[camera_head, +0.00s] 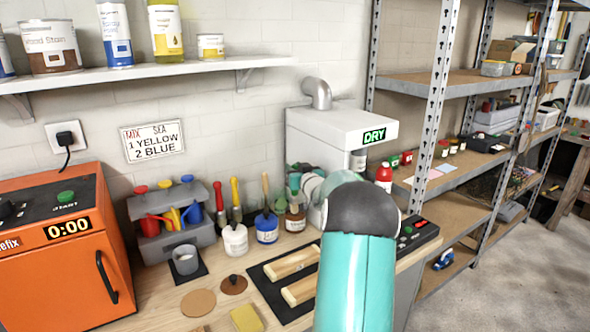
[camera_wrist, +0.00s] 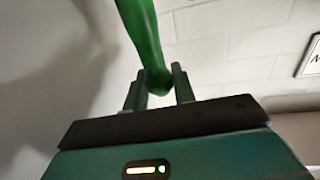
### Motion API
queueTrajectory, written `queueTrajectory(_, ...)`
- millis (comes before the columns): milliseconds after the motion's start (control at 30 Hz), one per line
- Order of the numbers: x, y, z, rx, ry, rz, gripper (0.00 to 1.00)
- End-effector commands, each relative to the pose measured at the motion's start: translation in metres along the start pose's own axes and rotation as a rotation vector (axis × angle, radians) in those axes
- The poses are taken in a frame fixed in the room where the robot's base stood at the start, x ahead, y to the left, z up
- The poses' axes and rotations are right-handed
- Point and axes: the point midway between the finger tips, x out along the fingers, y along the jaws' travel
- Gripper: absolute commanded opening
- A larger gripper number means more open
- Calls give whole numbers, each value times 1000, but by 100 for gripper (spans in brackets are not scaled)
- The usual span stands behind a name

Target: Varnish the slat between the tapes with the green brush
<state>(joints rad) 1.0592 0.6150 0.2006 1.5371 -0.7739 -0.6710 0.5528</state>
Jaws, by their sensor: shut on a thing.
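In the wrist view my gripper (camera_wrist: 158,92) is shut on the green handle of the brush (camera_wrist: 140,35); the bristles are out of that view. In the head view my arm hides most of the gripper, near the jars at the back of the bench. Two pale wooden slats lie on a black mat: a rear slat (camera_head: 292,262) and a front slat (camera_head: 300,290). My arm covers their right ends. I cannot make out tapes on either. A brown jar (camera_head: 296,219) stands beside the gripper; I cannot tell whether the brush tip touches it.
A grey rack with colored cups (camera_head: 165,236), a grey cup (camera_head: 186,260) and a yellow sponge (camera_head: 246,319) are left. The orange oven (camera_head: 60,260) and the white DRY machine (camera_head: 335,130) flank the bench.

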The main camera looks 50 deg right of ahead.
Motion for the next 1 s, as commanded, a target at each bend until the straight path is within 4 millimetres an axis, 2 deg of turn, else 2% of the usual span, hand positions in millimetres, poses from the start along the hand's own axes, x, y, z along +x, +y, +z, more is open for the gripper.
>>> queueTrajectory(1000, 0, 0, 11, 0, 0, -1, 3)
